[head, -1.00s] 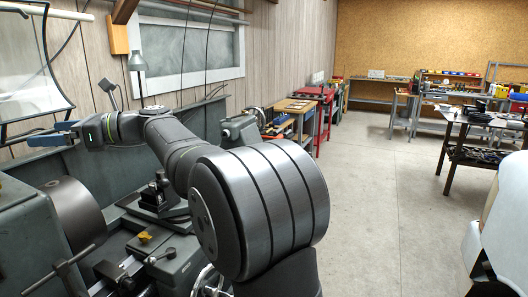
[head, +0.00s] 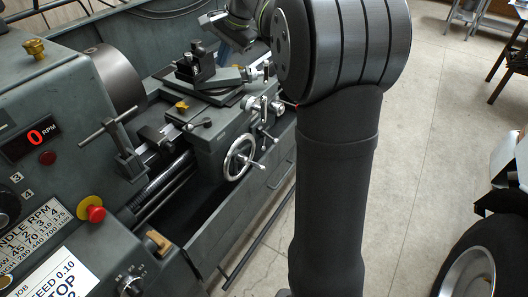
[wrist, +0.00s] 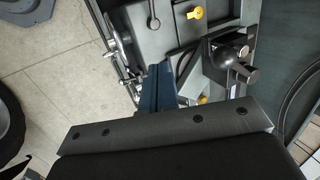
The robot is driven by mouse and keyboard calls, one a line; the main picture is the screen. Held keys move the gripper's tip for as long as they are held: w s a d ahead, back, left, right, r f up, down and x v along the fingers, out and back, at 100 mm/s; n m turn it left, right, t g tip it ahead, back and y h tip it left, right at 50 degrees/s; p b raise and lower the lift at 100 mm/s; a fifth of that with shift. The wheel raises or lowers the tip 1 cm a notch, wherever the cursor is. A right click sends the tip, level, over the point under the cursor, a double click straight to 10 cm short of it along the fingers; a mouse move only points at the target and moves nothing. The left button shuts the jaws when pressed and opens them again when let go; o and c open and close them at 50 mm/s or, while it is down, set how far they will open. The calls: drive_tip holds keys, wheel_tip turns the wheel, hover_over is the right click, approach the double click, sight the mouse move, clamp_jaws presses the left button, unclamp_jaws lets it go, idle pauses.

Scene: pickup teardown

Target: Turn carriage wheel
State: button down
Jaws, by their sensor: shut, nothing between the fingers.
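The carriage wheel (head: 242,158) is a silver spoked handwheel with a handle, on the front of the lathe carriage (head: 212,118), in the middle of the head view. A silver wheel shows nearly edge-on at upper left in the wrist view (wrist: 119,45); I cannot tell whether it is the same wheel. My gripper (wrist: 159,68) has blue fingers that are shut and empty, pointing down over the carriage in the wrist view. The wheel appears clear of the fingers. In the head view my arm hides much of the gripper.
The tool post (head: 194,65) and a three-armed lever (head: 265,108) stand near the wheel. The chuck (head: 117,78) and headstock, with a red stop button (head: 92,208), are at left. Bare floor lies to the right, with a tyre (head: 470,268) at lower right.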

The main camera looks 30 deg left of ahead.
drive_tip(key=w+d+f+t+h, duration=0.1)
drive_tip(key=w+d+f, duration=0.2)
drive_tip(key=f, duration=0.7)
drive_tip(key=w+d+f+h, duration=0.2)
drive_tip(key=w+d+f, duration=0.1)
drive_tip(key=f, duration=0.7)
drive_tip(key=w+d+f+t+h, duration=0.1)
drive_tip(key=w+d+f, duration=0.2)
drive_tip(key=f, duration=1.1)
drive_tip(key=a+f, duration=0.1)
drive_tip(key=f, duration=0.3)
drive_tip(key=s+f, duration=0.1)
drive_tip(key=f, duration=0.4)
drive_tip(key=shift+s+a, duration=0.1)
drive_tip(key=shift+a, duration=0.15)
drive_tip(key=shift+s+f+g, duration=0.1)
drive_tip(key=shift+f+g, duration=0.1)
drive_tip(key=shift+g, duration=0.3)
